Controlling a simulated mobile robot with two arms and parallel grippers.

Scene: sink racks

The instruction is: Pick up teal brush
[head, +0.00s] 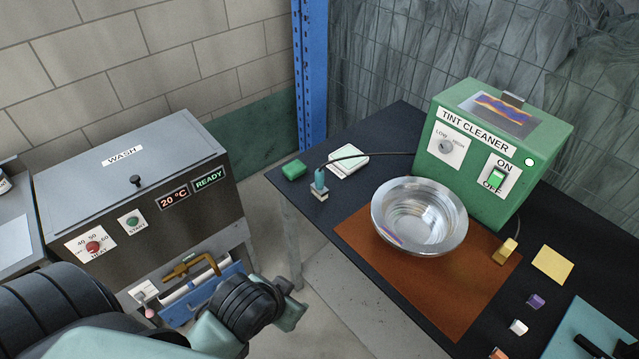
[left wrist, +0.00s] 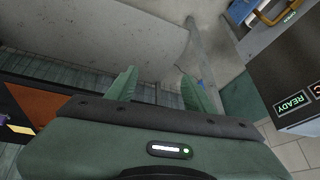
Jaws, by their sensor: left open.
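The teal brush (head: 320,181) stands upright on its pale bristle block near the left corner of the dark table. A green sponge-like block lies just to its left and a white card just behind it. My left arm comes in from the lower left of the head view, in front of the wash machine and short of the table; its fingers are not clear there. In the left wrist view my left gripper (left wrist: 159,84) is open, with nothing between its two green fingers. The brush does not show in that view. My right gripper is not in view.
A green block (head: 293,170) and a white card (head: 348,163) flank the brush. A metal bowl (head: 420,247) sits on an orange mat (head: 377,228) before the green tint cleaner (head: 432,165). A black cable runs near the brush. The wash machine (head: 185,218) stands left.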

